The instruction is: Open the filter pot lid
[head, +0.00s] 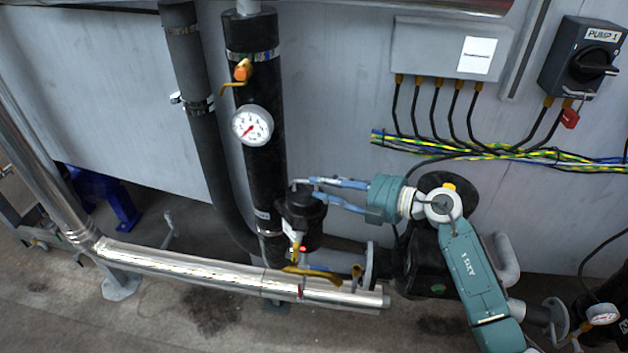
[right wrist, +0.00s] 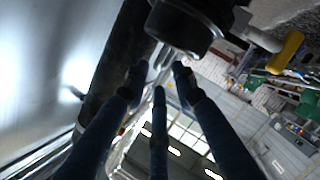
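The filter pot (head: 303,222) is a black upright cylinder beside the thick black pipe in the head view. Its lid (head: 302,192) is on top, with a thin pale metal handle at its upper edge. The right gripper (head: 316,189) reaches in from the right at lid height, its blue-grey fingers spread. In the right wrist view a black round part (right wrist: 185,28), likely the pot or lid, is at the top. A shiny metal piece (right wrist: 165,57) shows near and between the open right fingertips (right wrist: 160,76); contact cannot be told. The left gripper is not in view.
A silver horizontal pipe (head: 225,272) runs below. A grey junction box (head: 440,48) and cables are above right.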

